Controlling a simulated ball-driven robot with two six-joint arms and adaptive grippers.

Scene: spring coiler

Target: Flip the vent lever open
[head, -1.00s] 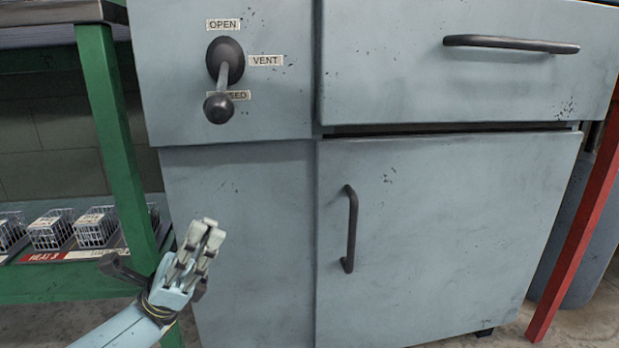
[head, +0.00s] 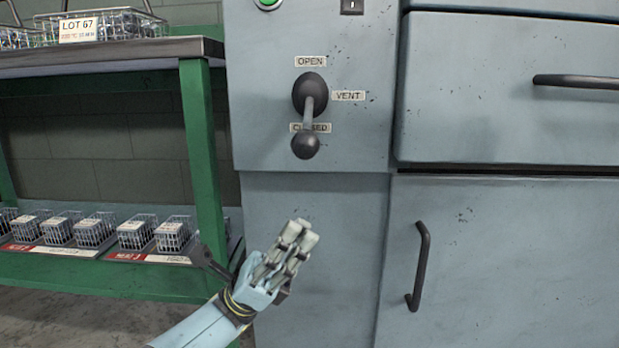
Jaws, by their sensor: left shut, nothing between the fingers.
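The vent lever (head: 307,118) is on the upper left of the blue-grey cabinet front. Its dark round base sits beside the VENT label (head: 348,95), and its knob (head: 305,146) hangs down in front of the CLOSED label (head: 322,127), partly hiding it. The OPEN label (head: 310,62) is above the base. My left gripper (head: 304,229) is below the lever, apart from it, with its fingers shut and empty, pointing up and to the right. My right gripper is not in view.
A green shelf rack (head: 203,150) stands left of the cabinet, with several wire baskets (head: 95,231) on its lower shelf and more on top. A drawer handle (head: 577,81) and a door handle (head: 419,266) stick out at right. The panel around the lever is clear.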

